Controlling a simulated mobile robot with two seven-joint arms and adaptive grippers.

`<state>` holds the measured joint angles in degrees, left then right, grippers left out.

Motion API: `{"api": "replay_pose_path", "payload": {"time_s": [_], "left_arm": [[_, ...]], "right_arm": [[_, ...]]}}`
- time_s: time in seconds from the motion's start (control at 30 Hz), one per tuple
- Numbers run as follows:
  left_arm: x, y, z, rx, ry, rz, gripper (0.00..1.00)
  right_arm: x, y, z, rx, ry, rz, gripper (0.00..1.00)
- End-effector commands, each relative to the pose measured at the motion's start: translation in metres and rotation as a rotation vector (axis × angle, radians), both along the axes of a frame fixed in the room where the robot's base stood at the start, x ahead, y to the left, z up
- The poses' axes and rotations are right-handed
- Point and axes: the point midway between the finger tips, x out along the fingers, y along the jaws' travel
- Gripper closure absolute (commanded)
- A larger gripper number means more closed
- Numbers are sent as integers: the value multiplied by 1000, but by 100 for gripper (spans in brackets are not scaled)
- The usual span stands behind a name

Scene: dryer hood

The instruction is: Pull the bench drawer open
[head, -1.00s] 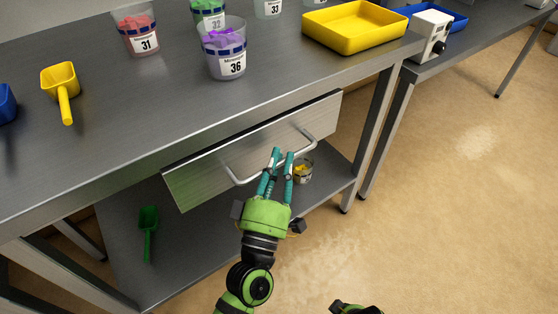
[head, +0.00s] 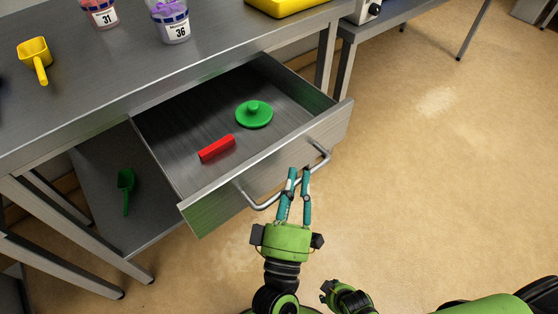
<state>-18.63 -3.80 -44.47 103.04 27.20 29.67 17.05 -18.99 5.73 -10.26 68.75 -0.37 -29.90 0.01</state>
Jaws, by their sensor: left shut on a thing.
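The bench drawer (head: 268,168) stands well out from under the metal bench top (head: 95,85). Its bar handle (head: 262,206) runs along the outside of the front panel. My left gripper (head: 299,178) is shut on the handle, its teal fingers around the bar right of its middle. Inside the drawer lie a red block (head: 217,149) and a green round lid with a knob (head: 254,114). My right gripper (head: 335,290) shows only in part at the bottom, away from the drawer; its fingers are not clear.
On the bench top are a yellow scoop (head: 35,58), a cup marked 36 (head: 171,22), a cup marked 31 (head: 101,13) and a yellow tray (head: 290,5). A green scoop (head: 125,188) is on the lower shelf. The floor at right is clear.

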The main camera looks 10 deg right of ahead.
Motion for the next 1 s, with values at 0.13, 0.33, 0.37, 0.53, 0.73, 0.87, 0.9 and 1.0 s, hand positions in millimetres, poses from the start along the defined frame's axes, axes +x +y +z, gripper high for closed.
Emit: {"api": "replay_pose_path", "payload": {"time_s": [0.13,0.33,0.37,0.53,0.73,0.87,0.9,1.0], "left_arm": [[-18,-11,0,2,2,0,100],[-31,-18,0,2,-1,1,100],[-31,-18,0,2,-1,1,100],[-33,-19,0,1,-1,2,100],[-33,-19,0,1,-1,2,100],[-33,-19,0,0,-1,2,56],[-33,-19,0,0,-1,2,56],[-33,-19,0,0,-1,2,56]], "right_arm": [[1,-1,0,0,-10,2,52],[1,-1,-1,0,-17,4,52],[1,-1,-1,0,-17,4,52],[2,-1,-1,1,-20,4,52],[2,-1,-1,1,-21,4,52],[2,-1,-1,1,-20,4,52],[2,-1,-1,1,-20,4,52],[2,-1,-1,1,-20,4,52]]}}
